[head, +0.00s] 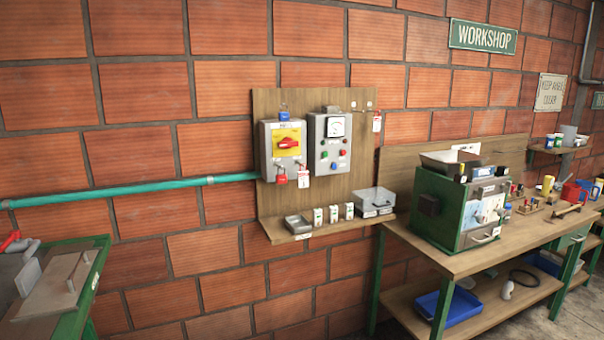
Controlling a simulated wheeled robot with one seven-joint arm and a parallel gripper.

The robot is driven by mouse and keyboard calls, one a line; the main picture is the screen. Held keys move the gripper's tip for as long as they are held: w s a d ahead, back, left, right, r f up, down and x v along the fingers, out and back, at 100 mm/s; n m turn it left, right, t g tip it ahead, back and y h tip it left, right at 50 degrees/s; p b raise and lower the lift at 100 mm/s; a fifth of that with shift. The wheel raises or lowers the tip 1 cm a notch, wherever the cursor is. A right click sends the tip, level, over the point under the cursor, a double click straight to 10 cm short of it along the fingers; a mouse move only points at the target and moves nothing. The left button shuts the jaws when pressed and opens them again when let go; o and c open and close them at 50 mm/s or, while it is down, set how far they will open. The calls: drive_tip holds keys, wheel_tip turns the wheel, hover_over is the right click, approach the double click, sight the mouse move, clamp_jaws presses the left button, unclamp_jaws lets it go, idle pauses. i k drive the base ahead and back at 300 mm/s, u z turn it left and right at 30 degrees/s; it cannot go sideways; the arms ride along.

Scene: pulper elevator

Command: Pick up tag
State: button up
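A small white and red tag (377,123) hangs on the right side of the wooden wall board (362,150), below small hooks. A second white and red tag (303,181) hangs under the grey switch box (267,150), beside a red padlock (281,177). The switch box has a yellow plate with a red rotary handle (289,143), and a blue padlock (284,116) sits at its top. The writing on the tags is too small to read. My gripper is not in view.
A grey control box (330,143) with a gauge is beside the switch box. The board's ledge (291,237) holds a grey tray (298,224), several small boxes and a clear bin (373,198). A workbench (461,264) with a green machine (436,213) stands right; a green-edged stand (97,274) is at left.

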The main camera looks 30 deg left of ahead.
sight(303, 176)
drive_tip(key=u, duration=0.3)
drive_tip(key=i, duration=1.05)
drive_tip(key=u, duration=1.45)
drive_tip(key=i, duration=0.85)
drive_tip(key=u, duration=0.9)
